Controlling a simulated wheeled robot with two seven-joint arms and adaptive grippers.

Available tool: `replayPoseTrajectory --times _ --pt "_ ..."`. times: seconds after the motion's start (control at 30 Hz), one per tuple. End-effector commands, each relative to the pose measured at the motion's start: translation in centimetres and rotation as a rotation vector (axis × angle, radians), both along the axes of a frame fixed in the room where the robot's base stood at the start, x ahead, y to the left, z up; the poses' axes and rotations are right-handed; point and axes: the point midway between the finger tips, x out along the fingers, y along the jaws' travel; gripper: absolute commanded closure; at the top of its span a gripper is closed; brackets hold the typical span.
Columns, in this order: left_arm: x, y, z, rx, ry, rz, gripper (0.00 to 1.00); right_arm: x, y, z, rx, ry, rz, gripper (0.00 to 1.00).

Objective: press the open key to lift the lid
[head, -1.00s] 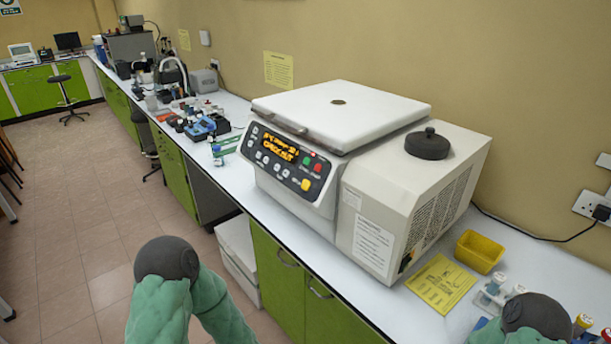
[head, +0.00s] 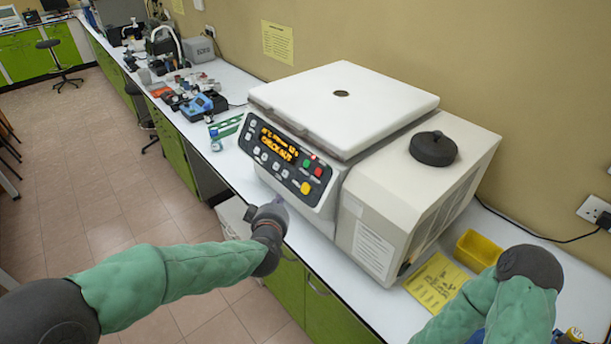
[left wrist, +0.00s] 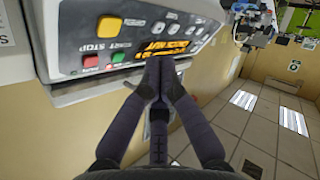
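The centrifuge (head: 375,230) stands on the bench with its white lid (head: 345,105) down. Its dark key panel (head: 285,155) has a lit orange display, small white keys, red and green keys and a larger yellow key (head: 305,188). In the left wrist view the panel is upside down, with the yellow key (left wrist: 109,24) at upper left; its label is too small to read surely. My left gripper (head: 279,203) is low in front of the panel, apart from the keys. In the left wrist view its fingertips (left wrist: 160,72) are together, empty, overlapping the display. My right gripper is not in view.
A round black knob (head: 433,148) sits on the centrifuge's right housing. A yellow tray (head: 478,250) and yellow sheet (head: 436,283) lie to its right. Bottles and instruments crowd the bench at the left. The floor (head: 90,190) in front is clear.

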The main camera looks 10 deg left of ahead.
Motion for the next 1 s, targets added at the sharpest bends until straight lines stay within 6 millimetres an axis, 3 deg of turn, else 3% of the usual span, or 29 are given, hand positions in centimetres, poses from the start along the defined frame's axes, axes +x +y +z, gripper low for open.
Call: replayPoseTrajectory --times 0.03,0.1,0.27,0.67,1.0 --pt "0.0 0.2 1.5 -0.008 -0.024 0.012 1.0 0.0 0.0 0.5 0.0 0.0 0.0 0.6" --pt "-0.1 0.3 2.7 -0.015 -0.045 0.024 1.0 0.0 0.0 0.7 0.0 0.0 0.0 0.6" --pt "-0.1 0.5 3.6 -0.023 -0.065 0.037 1.0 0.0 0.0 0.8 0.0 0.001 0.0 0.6" --pt "0.1 0.4 3.4 -0.022 -0.065 0.037 1.0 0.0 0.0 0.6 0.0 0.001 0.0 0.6" --pt "2.4 -1.5 1.3 -0.022 -0.063 0.035 1.0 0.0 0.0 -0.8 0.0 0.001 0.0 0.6"
